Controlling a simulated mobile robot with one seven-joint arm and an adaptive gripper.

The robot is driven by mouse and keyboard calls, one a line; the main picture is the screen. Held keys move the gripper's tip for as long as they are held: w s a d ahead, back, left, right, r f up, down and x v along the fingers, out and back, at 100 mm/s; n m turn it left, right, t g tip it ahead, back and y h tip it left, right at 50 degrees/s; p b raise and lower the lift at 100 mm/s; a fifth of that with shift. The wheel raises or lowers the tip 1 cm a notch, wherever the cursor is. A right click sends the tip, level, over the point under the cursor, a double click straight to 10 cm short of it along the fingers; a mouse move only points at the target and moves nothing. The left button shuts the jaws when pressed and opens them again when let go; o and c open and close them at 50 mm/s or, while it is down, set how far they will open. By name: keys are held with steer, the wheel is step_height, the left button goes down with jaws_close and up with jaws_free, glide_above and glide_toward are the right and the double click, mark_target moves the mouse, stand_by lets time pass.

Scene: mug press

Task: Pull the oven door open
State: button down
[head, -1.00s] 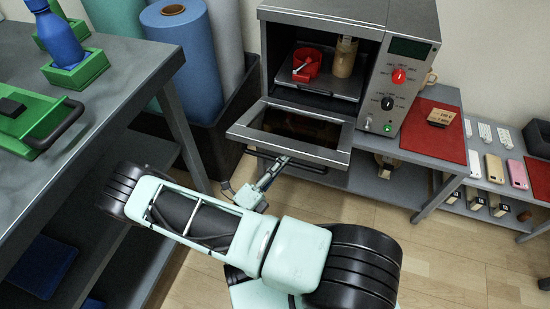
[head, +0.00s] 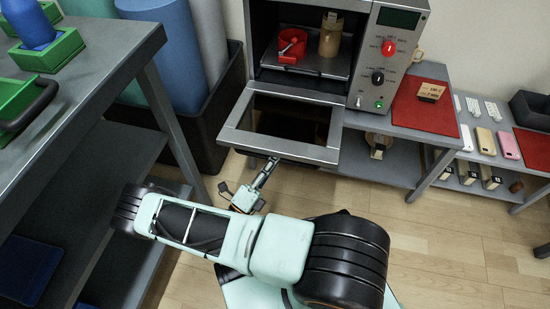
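The oven (head: 375,75) is a grey metal box on a low shelf, with a red knob and a dark knob. Its door (head: 330,157) hangs down in front, hinged at the bottom, with a dark window, and the cavity is exposed. A red thing (head: 291,42) and a tan mug-like thing (head: 330,38) stand on the rack inside. My gripper (head: 268,166) is at the door's front edge, near the handle. Its fingertips are small and partly hidden under that edge, so I cannot tell whether they are open or shut.
A grey workbench (head: 110,45) stands on the left with a green fixture. A dark bin (head: 226,95) with large rolls is left of the oven. The shelf to the right holds a red mat (head: 425,108) and phones (head: 484,138). Wooden floor (head: 440,235) is open at the lower right.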

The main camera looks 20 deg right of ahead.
steer(key=shift+r, duration=0.1)
steer(key=c, duration=2)
jaws_free()
steer(key=shift+o, duration=0.2)
steer(key=v, duration=1.2)
